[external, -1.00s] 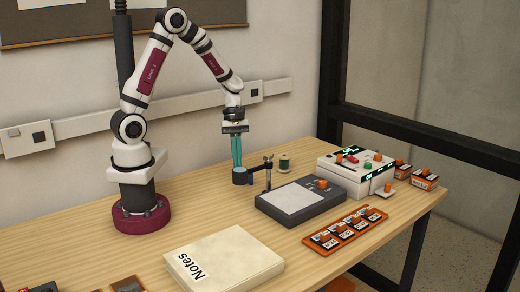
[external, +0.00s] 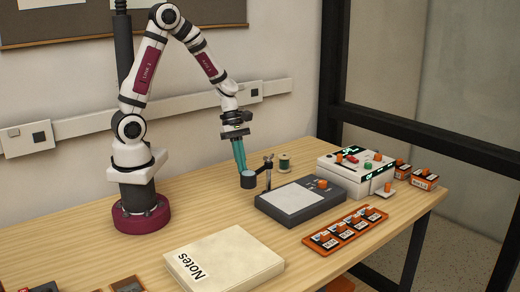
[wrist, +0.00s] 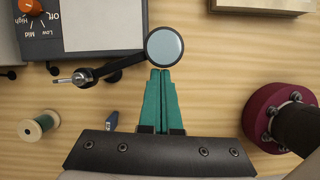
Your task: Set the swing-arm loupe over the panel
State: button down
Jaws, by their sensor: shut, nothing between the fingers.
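The swing-arm loupe has a round dark-rimmed lens (wrist: 165,47) on a dark arm, which runs to a post (external: 268,172) beside the light box. The lens also shows in the external view (external: 249,181). It is left of the grey box and beside its pale panel (external: 292,197), not over it. The panel also shows in the wrist view (wrist: 105,22). My gripper (wrist: 160,72) has teal fingers pressed together, with the tips right against or very near the lens rim. It holds nothing. In the external view my gripper (external: 243,170) points down and slightly tilted.
A control box (external: 345,175) stands behind the light box. An orange tray of small parts (external: 345,232) lies in front. A Notes box (external: 222,262) is at the front. A thread spool (external: 284,163) stands behind the post.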

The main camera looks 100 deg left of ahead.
aim_at(255, 174)
jog(key=w+d+n, duration=0.1)
jog(key=n, duration=0.1)
jog(key=shift+w+d+n+t+y, duration=0.4)
jog(key=shift+w+d+n+y, duration=0.35)
jog(key=shift+w+n, duration=0.3)
jog(key=shift+n, duration=0.25)
jog(key=shift+w+d+n+t+y, duration=0.25)
jog(key=shift+w+d+n+t, duration=0.1)
jog(key=shift+w+n, duration=0.5)
jog(key=w+n, duration=0.1)
jog(key=w+n+y, duration=0.1)
jog(key=shift+w+d+n, duration=0.1)
jog(key=shift+d+n, duration=0.1)
jog(key=shift+n, duration=0.15)
jog(key=shift+w+n, duration=0.35)
jog(key=shift+n, duration=0.05)
jog(key=shift+w+a, duration=0.2)
jog(key=shift+w, duration=0.7)
jog(key=shift+w+a, duration=0.2)
jog(key=shift+w, duration=0.7)
